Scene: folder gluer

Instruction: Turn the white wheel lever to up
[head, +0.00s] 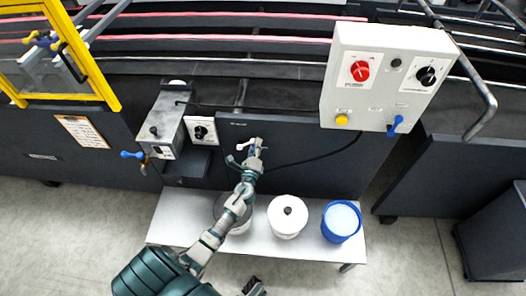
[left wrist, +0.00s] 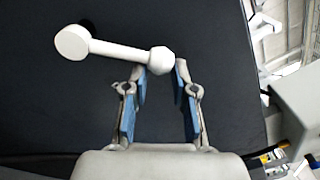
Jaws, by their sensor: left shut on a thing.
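The white wheel lever (left wrist: 115,50) shows in the left wrist view with a round hub (left wrist: 72,42) at the left. Its arm runs right and slightly down to a faceted knob (left wrist: 160,60). My left gripper (left wrist: 163,72) has the knob between its fingertips, shut on it. In the head view the left gripper (head: 250,150) is at the dark machine panel and the small white lever (head: 241,146) is partly covered by it. A dark piece at the bottom edge of the head view may be my right gripper (head: 254,287); its jaws cannot be made out.
A control box (head: 345,95) with red, black, yellow and blue controls hangs at upper right. A metal box (head: 160,125) with a blue-handled valve (head: 132,155) is at left.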

